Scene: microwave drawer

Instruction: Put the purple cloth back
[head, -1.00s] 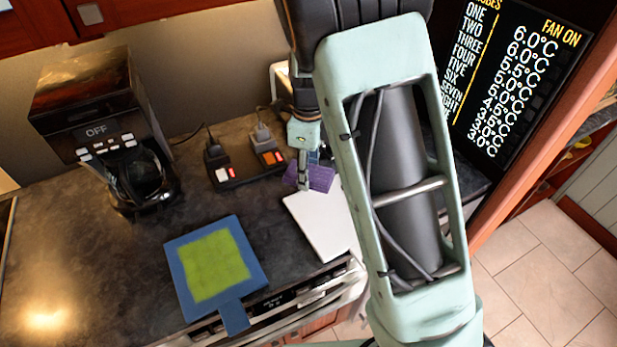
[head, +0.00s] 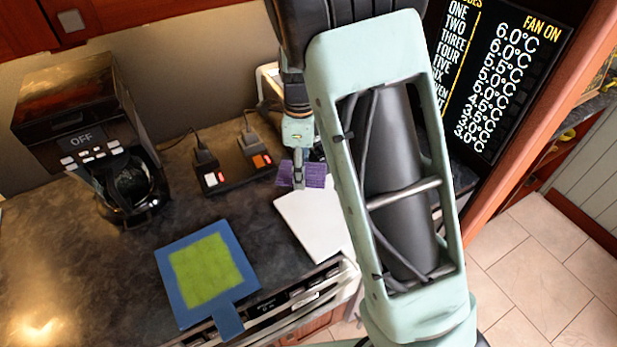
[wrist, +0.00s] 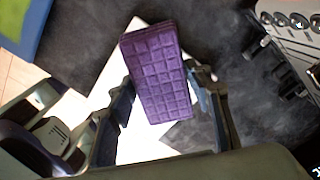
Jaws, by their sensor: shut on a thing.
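The purple cloth (wrist: 157,75) shows in the wrist view as a folded, thick block with a grid pattern, between the two fingers of my gripper (wrist: 160,100). My gripper is shut on it. In the head view the purple cloth (head: 314,174) is partly hidden by my gripper (head: 299,182) and lies by the far end of a white board (head: 312,228). I cannot tell whether the cloth touches the board or the counter.
A black coffee maker (head: 100,150) marked OFF stands on the dark counter (head: 90,260) at the left. A power strip (head: 236,168) with plugs is left of my gripper. A blue-and-green board (head: 205,275) lies at the front edge. A temperature display (head: 510,80) is at the right.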

